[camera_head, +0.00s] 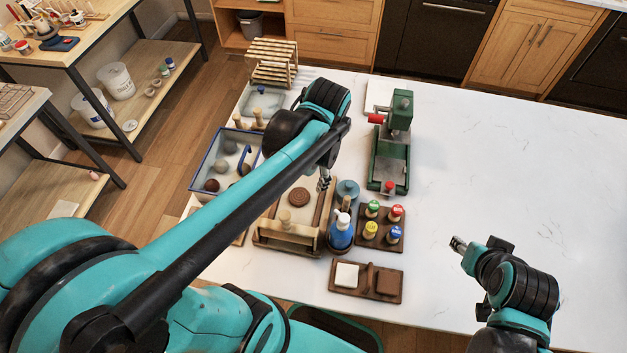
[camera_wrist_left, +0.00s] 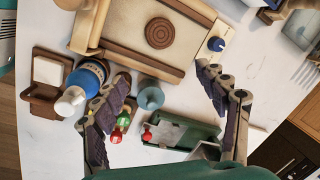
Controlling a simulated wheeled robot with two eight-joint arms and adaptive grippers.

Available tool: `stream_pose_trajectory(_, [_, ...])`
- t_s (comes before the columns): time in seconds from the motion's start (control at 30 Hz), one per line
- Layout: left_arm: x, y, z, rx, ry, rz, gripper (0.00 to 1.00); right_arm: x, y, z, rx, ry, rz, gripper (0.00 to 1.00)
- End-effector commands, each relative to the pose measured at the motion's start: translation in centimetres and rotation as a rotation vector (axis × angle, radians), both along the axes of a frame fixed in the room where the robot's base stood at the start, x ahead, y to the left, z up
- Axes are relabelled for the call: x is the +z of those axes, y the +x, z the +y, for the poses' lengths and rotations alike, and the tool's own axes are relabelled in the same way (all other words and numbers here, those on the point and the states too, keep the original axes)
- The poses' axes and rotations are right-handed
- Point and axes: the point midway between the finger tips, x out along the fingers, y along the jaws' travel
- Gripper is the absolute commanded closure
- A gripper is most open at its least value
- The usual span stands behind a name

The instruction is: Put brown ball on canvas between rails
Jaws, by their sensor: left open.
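A pale canvas board (camera_head: 276,208) with raised wooden rails lies on the white table. A flat-looking round brown piece with ring marks (camera_head: 299,197) rests on the canvas between the rails; it also shows in the left wrist view (camera_wrist_left: 160,32). A dark brown ball (camera_head: 211,185) sits in the blue-rimmed tray (camera_head: 191,176) left of the board. My left gripper (camera_head: 324,181) is over the board's right side, and in the left wrist view its fingers (camera_wrist_left: 165,74) are spread and empty. My right gripper (camera_head: 459,244) is over the table's right part; its finger gap is unclear.
A blue bottle (camera_head: 341,234), a rack of colored-cap jars (camera_head: 383,226) and a green machine (camera_head: 389,160) stand right of the board. A brown holder (camera_head: 365,281) is in front. My left arm hides part of the tray. The table's right is clear.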

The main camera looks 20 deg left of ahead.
Motion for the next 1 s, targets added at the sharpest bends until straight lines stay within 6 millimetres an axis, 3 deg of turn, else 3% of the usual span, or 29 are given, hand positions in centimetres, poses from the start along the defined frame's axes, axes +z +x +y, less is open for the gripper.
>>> stream_pose_trajectory(0.1, [0.8,-2.1,-0.8,0.166,-0.075,-0.177,0.27,0.0,0.0,0.0,0.0,0.0,0.0,0.57])
stream_pose_trajectory(0.4, [1.3,-4.6,-2.5,0.518,-0.306,-0.507,0.27,0.0,0.0,0.0,0.0,0.0,0.0,0.57])
stream_pose_trajectory(1.0, [1.3,-4.9,-2.8,0.596,-0.37,-0.571,0.27,0.0,0.0,0.0,0.0,0.0,0.0,0.57])
